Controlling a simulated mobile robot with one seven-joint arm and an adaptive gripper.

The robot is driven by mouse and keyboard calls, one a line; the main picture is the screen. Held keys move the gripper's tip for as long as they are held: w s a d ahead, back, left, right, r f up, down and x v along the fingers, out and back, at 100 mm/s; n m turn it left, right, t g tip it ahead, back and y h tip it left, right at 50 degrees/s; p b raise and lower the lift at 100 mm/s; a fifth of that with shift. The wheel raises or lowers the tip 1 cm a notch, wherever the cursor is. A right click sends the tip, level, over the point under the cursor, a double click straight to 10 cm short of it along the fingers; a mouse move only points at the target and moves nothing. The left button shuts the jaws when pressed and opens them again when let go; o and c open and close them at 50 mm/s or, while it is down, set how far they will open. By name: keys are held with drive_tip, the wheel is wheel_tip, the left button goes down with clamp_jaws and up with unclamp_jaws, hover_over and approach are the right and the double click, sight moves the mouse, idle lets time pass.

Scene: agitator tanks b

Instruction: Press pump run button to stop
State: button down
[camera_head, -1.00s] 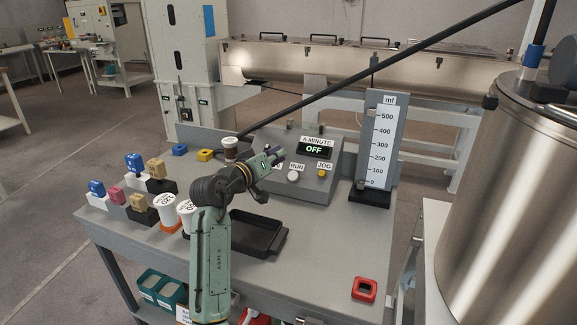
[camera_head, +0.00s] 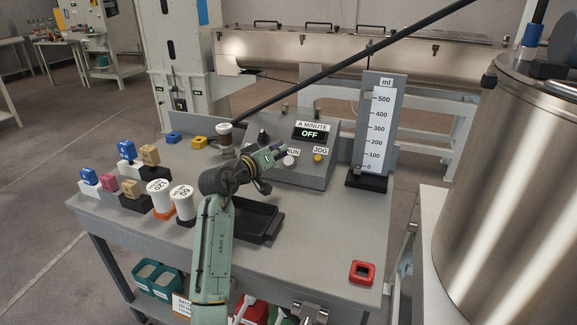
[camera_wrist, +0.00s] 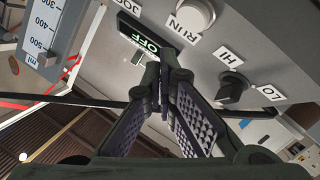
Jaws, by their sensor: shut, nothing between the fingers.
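The pump control box (camera_head: 318,172) stands at the back of the grey bench. Its display (camera_head: 309,134) reads OFF. The white RUN button (camera_head: 290,161) is on its sloped face, left of the yellow JOG button (camera_head: 318,157). In the wrist view the RUN button (camera_wrist: 195,15) is at the top, beside the OFF display (camera_wrist: 138,38) and the HI/LO knob (camera_wrist: 233,90). My gripper (camera_head: 281,148) is shut and empty, close to the left of the RUN button in the head view. In the wrist view its fingertips (camera_wrist: 160,70) are apart from the button; the exact gap is unclear.
A brown-and-white cup (camera_head: 225,138) stands left of the box. A black tray (camera_head: 262,222) lies under my arm. Two white lidded cups (camera_head: 160,194) and several blocks stand at left. A ml scale (camera_head: 380,130) rises at right.

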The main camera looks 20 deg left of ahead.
drive_tip(key=shift+w+f+b, duration=0.6)
drive_tip(key=shift+w+f, duration=0.3)
drive_tip(key=shift+f, duration=0.15)
drive_tip(key=shift+d+f, duration=0.1)
drive_tip(key=shift+f, duration=0.05)
idle(0.6)
drive_tip(key=shift+w+f+b, duration=0.2)
drive_tip(key=shift+w+b, duration=0.05)
drive_tip(key=shift+b, duration=0.05)
drive_tip(key=shift+w+f+b, duration=0.3)
drive_tip(key=shift+f+b, duration=0.05)
drive_tip(key=shift+f, duration=0.05)
idle(0.8)
drive_tip(key=shift+s+r+p, duration=0.45)
drive_tip(key=shift+s+r, duration=0.1)
drive_tip(key=shift+r, duration=0.15)
drive_tip(key=shift+s+r+p, duration=0.65)
drive_tip(key=shift+s+r, duration=0.15)
drive_tip(key=shift+r, duration=0.2)
drive_tip(key=shift+s+r+p, duration=0.6)
drive_tip(key=shift+s+r, duration=0.2)
drive_tip(key=shift+r, duration=0.15)
